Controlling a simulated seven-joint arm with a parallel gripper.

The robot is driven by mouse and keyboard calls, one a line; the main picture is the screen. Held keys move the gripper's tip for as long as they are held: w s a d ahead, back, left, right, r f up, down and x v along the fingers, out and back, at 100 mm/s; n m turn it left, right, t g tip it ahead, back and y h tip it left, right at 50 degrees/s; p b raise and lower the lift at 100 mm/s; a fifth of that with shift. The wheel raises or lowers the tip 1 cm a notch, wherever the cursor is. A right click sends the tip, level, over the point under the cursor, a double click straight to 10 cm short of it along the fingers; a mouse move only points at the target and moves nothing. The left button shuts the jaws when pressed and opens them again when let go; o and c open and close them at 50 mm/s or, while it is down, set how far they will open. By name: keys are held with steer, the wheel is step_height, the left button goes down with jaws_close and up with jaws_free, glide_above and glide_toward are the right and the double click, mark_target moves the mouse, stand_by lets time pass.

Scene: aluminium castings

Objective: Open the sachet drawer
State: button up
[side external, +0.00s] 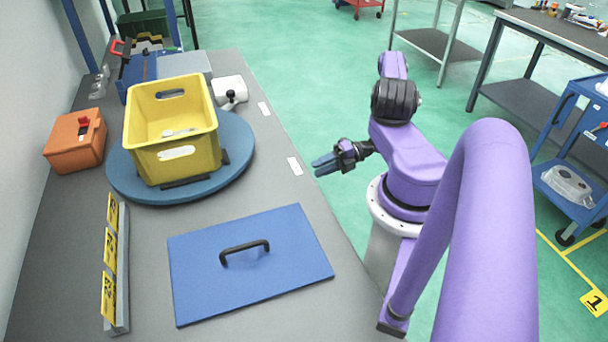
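I cannot make out any thing that is clearly a sachet drawer. A flat blue panel (205,272) with a black bar handle (245,250) lies on the near part of the bench; whether it is a lid or part of a drawer I cannot tell. My gripper (322,165) is beyond the bench's right edge, apart from the panel and handle, with its fingers pointing left. No object shows in it. Its fingers are small and seen at an angle, so their opening is unclear.
A yellow crate (177,158) with a small item inside stands on a blue round turntable (238,150). An orange case (72,148) is to its left. A rail with yellow number tags (109,272) lies left of the panel. A blue cart (570,195) stands on the right.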

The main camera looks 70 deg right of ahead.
steer(key=shift+x, duration=3.1)
jaws_close()
